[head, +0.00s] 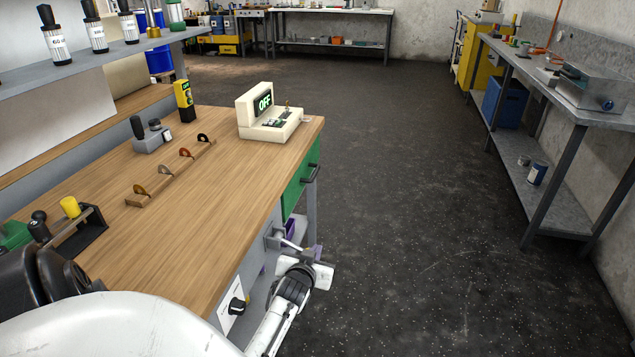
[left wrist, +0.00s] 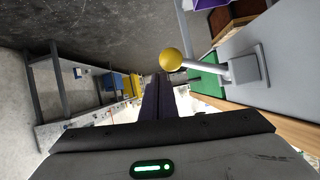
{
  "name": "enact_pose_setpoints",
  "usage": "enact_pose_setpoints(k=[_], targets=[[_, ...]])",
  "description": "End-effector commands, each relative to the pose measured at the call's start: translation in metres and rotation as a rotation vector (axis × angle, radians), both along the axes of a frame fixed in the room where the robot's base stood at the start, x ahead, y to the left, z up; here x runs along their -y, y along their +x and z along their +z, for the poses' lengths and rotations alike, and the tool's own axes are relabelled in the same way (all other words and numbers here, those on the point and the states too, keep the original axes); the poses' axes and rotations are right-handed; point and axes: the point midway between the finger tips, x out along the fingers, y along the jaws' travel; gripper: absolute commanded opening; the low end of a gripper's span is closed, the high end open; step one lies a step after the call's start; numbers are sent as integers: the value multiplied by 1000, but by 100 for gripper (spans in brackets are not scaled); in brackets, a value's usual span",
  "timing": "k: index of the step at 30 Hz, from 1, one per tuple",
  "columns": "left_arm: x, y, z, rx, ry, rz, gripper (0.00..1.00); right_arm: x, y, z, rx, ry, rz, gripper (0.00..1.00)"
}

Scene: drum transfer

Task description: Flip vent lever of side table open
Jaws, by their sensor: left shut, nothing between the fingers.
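The vent lever is a grey rod on a small square plate (head: 273,241), fixed to the grey end panel of the side table (head: 215,185). In the left wrist view the lever (left wrist: 205,65) ends in a yellow ball (left wrist: 171,60) and stands out from its plate (left wrist: 247,67). In the head view the ball is hidden or cannot be made out. My left gripper (head: 317,254) is beside the table end, close to the lever. Its fingers (left wrist: 158,97) are shut and empty, with the ball apart from them, just beyond the tips. My right gripper does not show.
A black knob (head: 237,305) sits lower on the same panel. A green drawer (head: 301,180) with a dark handle is beyond the lever. A cream box reading OFF (head: 268,115) stands on the tabletop. The dark floor to the right is free up to a grey bench (head: 560,95).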

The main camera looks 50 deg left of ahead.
Motion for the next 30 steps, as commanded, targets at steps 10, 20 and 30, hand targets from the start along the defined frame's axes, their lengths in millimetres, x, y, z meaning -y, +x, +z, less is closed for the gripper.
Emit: enact_pose_setpoints(k=[10, 20, 30], targets=[[-5, -4, -17, 0, 0, 7, 0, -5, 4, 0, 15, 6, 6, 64], [-6, -6, -20, -4, -2, 8, 0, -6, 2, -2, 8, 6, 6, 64], [-6, -7, -19, -6, -3, 9, 0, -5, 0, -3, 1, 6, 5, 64]])
